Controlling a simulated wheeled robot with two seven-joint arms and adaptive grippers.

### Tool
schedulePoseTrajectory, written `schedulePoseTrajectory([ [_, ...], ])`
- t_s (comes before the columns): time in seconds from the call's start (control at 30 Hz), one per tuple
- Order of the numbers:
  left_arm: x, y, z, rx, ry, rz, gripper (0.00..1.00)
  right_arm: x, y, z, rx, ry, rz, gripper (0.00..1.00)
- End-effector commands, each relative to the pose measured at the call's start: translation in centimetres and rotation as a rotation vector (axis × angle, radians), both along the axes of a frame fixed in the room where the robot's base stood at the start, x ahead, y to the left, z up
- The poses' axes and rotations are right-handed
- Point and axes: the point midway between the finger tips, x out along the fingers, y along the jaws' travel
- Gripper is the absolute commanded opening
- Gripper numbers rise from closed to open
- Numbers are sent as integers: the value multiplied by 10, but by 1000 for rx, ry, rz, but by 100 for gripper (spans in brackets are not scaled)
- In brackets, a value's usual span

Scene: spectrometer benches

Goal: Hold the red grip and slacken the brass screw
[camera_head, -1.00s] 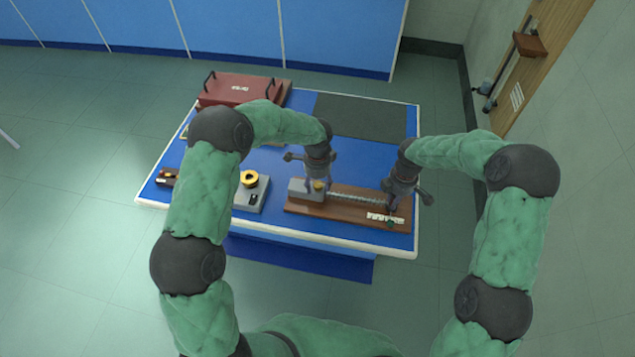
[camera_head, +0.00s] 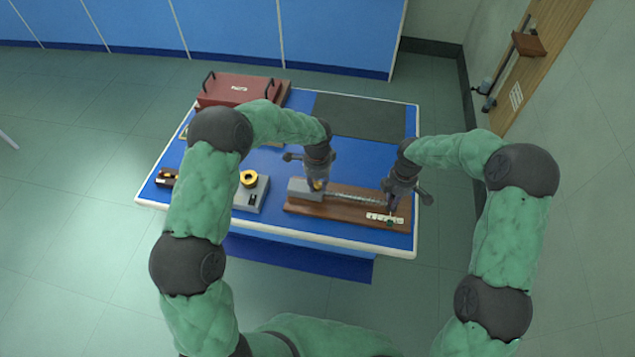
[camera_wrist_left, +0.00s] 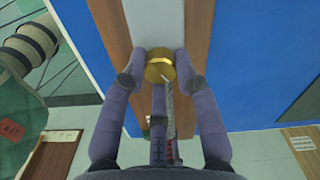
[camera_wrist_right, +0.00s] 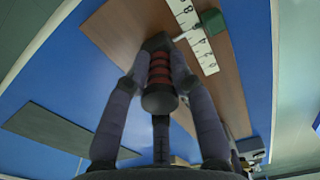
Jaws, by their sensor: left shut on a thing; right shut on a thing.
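The brass screw (camera_wrist_left: 160,67) is a round knurled head on the grey block (camera_head: 304,189) at the left of the brown wooden board (camera_head: 350,212). My left gripper (camera_head: 318,184) points down at it, and in the left wrist view its fingers are shut on the head from both sides. The red grip (camera_wrist_right: 159,72) is ribbed, with black ends, near the board's right end. My right gripper (camera_head: 391,205) is shut on it, with a finger on each side. In the head view the grip is mostly hidden by my gripper.
A white scale strip (camera_wrist_right: 195,38) with a small green block (camera_wrist_right: 213,21) lies beside the red grip. A grey box with a yellow knob (camera_head: 249,179) stands left of the board. A red case (camera_head: 240,90) and a dark mat (camera_head: 360,116) lie behind.

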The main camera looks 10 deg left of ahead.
Motion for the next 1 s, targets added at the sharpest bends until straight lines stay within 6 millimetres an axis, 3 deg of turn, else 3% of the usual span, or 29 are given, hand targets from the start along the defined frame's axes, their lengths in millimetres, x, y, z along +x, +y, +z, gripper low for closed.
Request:
schedulePoseTrajectory([
  [0.47,-1,3,0,5,3,95,0,0,-1,-1,0,0,-1,0],
  [1.0,-2,3,0,6,4,537,0,0,-1,-1,0,0,-1,0],
])
